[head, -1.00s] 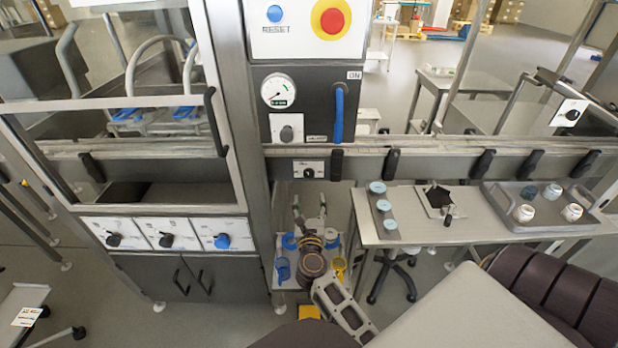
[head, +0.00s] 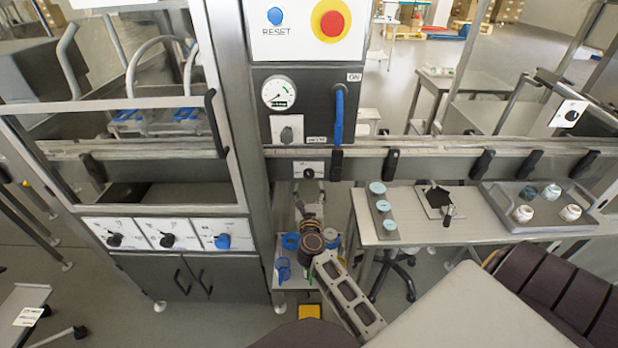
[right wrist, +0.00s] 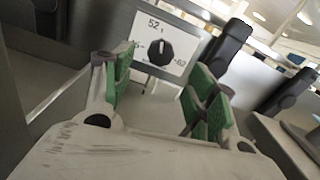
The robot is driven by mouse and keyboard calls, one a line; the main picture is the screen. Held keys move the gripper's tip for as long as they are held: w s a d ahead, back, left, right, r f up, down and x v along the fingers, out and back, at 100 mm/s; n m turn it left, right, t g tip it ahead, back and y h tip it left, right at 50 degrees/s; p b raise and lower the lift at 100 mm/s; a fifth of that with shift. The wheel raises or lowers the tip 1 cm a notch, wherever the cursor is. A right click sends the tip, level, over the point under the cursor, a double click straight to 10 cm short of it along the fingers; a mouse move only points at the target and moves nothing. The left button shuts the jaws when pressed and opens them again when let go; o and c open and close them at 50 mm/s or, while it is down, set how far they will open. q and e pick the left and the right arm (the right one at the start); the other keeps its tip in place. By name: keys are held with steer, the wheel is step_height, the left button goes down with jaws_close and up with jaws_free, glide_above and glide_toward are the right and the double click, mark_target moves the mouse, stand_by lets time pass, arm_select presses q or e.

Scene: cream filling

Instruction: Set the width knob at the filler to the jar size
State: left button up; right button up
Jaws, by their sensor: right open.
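The width knob (right wrist: 160,48) is a black knob on a white plate in the right wrist view, with the numbers 52 above and 62 to its right; the left number is partly hidden. I cannot tell surely which mark the knob points to. In the head view the knob (head: 308,173) sits on the rail below the filler panel. My right gripper (head: 309,188) is just below and in front of it. In the wrist view its green-padded fingers (right wrist: 162,85) are open and empty, spread either side of the knob's line, apart from it. My left gripper is not in view.
The filler panel (head: 309,106) with gauge and blue handle is above the rail (head: 440,166). Black clamps stand along the rail, one close right of the knob. A side table (head: 470,220) at right carries a tray (head: 500,200) with several jars. A blue cup (head: 283,269) is below.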

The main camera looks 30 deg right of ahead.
mark_target(309, 176)
steer(key=x, duration=0.3)
steer(key=shift+w+d, duration=0.15)
steer(key=shift+x, duration=1.5)
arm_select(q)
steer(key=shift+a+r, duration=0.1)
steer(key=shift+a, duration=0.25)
arm_select(e)
steer(key=shift+w+d, duration=0.35)
steer(key=shift+w, duration=0.15)
steer(key=c, duration=1)
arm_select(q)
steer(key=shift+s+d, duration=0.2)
arm_select(e)
steer(key=shift+c, duration=0.2)
arm_select(q)
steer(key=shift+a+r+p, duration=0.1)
steer(key=shift+p, duration=0.2)
